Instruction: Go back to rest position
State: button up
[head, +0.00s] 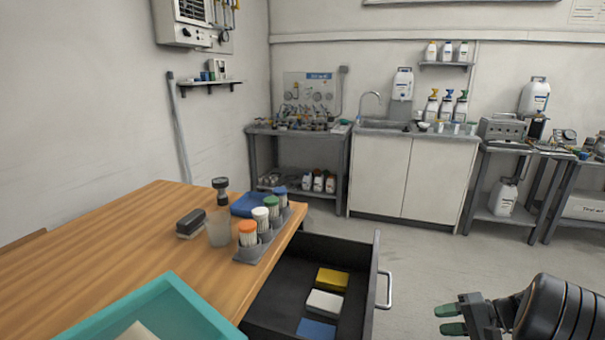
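My gripper (452,319) shows at the lower right of the head view, with green-tipped fingers pointing left. Its two fingers are apart with a gap between them and nothing in it. It is over the floor, to the right of the open drawer (374,275) and apart from its handle (387,290). The drawer holds a yellow block (332,280), a white block (324,304) and a blue block (316,328).
A wooden table (110,230) bears a teal tray (165,297), a grey rack (249,254) with several coloured-cap bottles, a dark brush (190,223) and a blue cloth (250,203). A sink cabinet (410,180) and benches line the back wall. The floor between is clear.

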jog(key=s+a+r+n+h+p, duration=0.2)
jog(key=s+a+r+h+p, duration=0.2)
jog(key=r, duration=0.6)
jog(key=s+a+r+n+h+p, duration=0.3)
jog(key=s+a+r+h+p, duration=0.1)
jog(key=a+r+p, duration=0.5)
jog(key=s+a+r+n+h+p, duration=0.3)
jog(key=s+a+r+h+p, duration=0.1)
jog(key=a+r+p, duration=0.3)
notch_tip(320, 180, up, 4)
jog(key=shift+a+f+g+p, duration=0.1)
jog(key=shift+a+g+p, duration=0.15)
jog(key=shift+p, duration=0.9)
jog(key=shift+a, duration=0.1)
